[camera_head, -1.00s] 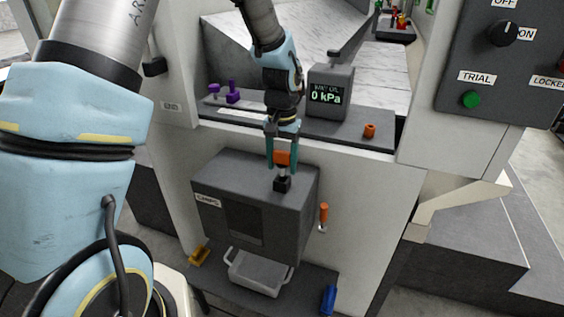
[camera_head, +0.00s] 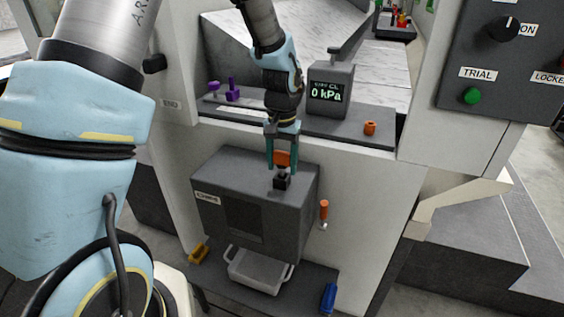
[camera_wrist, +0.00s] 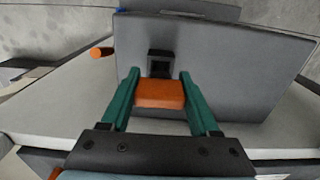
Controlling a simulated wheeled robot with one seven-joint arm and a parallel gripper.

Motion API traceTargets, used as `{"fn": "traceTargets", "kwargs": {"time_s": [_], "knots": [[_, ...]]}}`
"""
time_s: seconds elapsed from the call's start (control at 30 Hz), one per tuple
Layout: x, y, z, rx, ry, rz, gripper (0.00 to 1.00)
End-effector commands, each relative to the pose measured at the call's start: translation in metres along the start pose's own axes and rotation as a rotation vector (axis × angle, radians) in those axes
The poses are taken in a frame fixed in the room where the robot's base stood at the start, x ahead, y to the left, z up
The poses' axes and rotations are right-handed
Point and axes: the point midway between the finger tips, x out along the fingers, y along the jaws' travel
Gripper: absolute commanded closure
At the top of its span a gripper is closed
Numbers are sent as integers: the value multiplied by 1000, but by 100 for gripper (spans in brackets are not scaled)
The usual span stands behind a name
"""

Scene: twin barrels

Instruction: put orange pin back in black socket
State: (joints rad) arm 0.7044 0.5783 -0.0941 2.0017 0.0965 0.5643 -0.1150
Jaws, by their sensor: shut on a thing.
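My gripper (camera_head: 282,163) is shut on the orange pin (camera_head: 282,158), its teal fingers on either side of the orange head. The pin hangs upright over the black socket (camera_head: 282,183) on top of the grey box. In the wrist view, the orange head (camera_wrist: 160,95) sits between the fingertips (camera_wrist: 160,88), with the black socket (camera_wrist: 160,62) just beyond it. Little of the pin's shank shows between head and socket. I cannot tell how far its tip is inside.
The grey box (camera_head: 215,180) has an orange-handled lever (camera_head: 324,210) on its right side and a grey tray (camera_head: 255,272) below. On the ledge above are purple parts (camera_head: 233,90), a 0 kPa display (camera_head: 328,93) and an orange piece (camera_head: 369,129).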

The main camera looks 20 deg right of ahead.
Motion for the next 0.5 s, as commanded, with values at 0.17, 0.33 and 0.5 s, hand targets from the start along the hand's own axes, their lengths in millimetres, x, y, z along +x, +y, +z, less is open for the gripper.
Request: {"fn": "traceTargets", "kwargs": {"time_s": [0.17, 0.33, 0.5], "knots": [[5, 0, 0, 0, 0, 0, 100], [9, 0, 0, 0, -1, 0, 100], [14, 0, 0, 0, -1, 0, 100]]}}
